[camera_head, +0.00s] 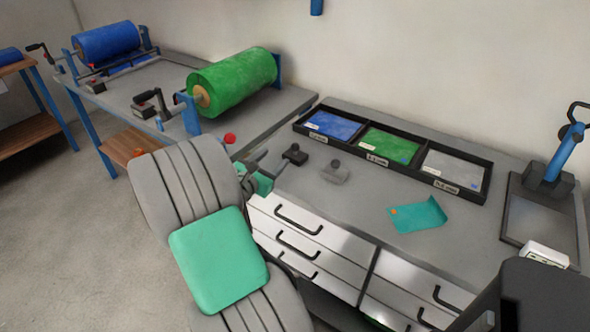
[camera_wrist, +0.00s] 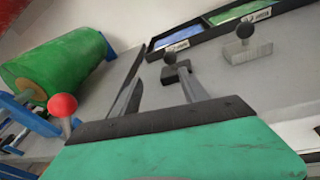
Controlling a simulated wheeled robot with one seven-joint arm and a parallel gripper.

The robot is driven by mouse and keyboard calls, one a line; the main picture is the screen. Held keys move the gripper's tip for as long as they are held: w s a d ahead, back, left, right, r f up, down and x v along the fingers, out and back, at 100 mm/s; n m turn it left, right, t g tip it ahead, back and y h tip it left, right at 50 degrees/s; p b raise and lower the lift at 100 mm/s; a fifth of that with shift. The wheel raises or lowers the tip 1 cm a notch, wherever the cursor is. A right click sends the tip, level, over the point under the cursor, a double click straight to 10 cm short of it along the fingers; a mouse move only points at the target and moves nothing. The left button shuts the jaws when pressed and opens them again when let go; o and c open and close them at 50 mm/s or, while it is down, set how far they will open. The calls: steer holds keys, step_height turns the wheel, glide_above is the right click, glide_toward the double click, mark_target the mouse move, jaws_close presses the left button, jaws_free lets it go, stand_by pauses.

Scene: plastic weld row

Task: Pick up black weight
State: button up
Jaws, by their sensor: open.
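The black weight (camera_head: 294,154), a dark block with a round knob on top, stands on the grey bench top near its left end. It also shows in the wrist view (camera_wrist: 174,72), just beyond the tip of the right finger, which partly overlaps it. My gripper (camera_head: 257,158) is at the bench's left front edge, left of the black weight. In the wrist view my gripper (camera_wrist: 158,85) has its two fingers spread, with nothing held between them. A grey weight (camera_head: 334,173) with a dark knob stands right of the black one, also in the wrist view (camera_wrist: 246,46).
A black tray (camera_head: 411,174) with blue, green and grey sheets lies behind the weights. A teal sheet (camera_head: 417,215) lies to the right. A green roll (camera_head: 231,82) and a red knob (camera_head: 230,138) are on the left table. Bench space between grey weight and teal sheet is clear.

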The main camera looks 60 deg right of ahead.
mark_target(293, 148)
steer(key=s+d+n+h, duration=0.1)
steer(key=n, duration=0.1)
steer(key=s+d+n, duration=0.1)
steer(key=d+n, duration=0.1)
steer(key=shift+s+d+n+h, duration=0.15)
steer(key=shift+d+n+h, duration=0.15)
steer(key=shift+h, duration=0.1)
steer(key=d, duration=0.4)
steer(key=d+f+b, duration=0.1)
steer(key=d, duration=0.1)
steer(key=shift+s+d, duration=0.1)
steer(key=shift+d, duration=0.2)
jaws_close()
stand_by(0.5)
